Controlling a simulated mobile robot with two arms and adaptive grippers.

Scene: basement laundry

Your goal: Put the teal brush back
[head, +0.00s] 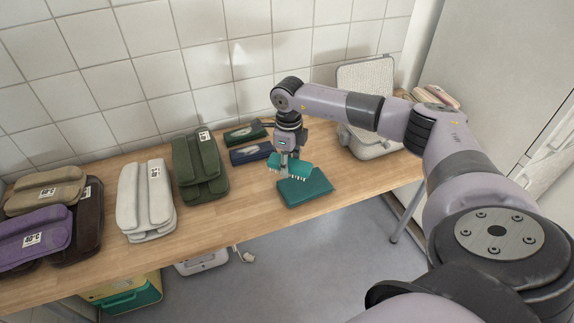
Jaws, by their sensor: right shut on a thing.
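The teal brush (291,167), with pale bristles pointing down, is held by my right gripper (285,157). The gripper is shut on it from above. The brush is at the rear edge of a flat teal mat or pad (307,190) on the wooden table. Whether the bristles touch the pad or hover just over it, I cannot tell. My left gripper is not in view.
The wooden table (240,206) bears folded bundles: green (190,178), grey (133,205), purple (38,232), brown (90,222) and tan (45,190). Two flat boxes, dark green (247,134) and navy (250,153), lie behind the brush. A pale grey case (366,85) stands right. A tiled wall closes the back.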

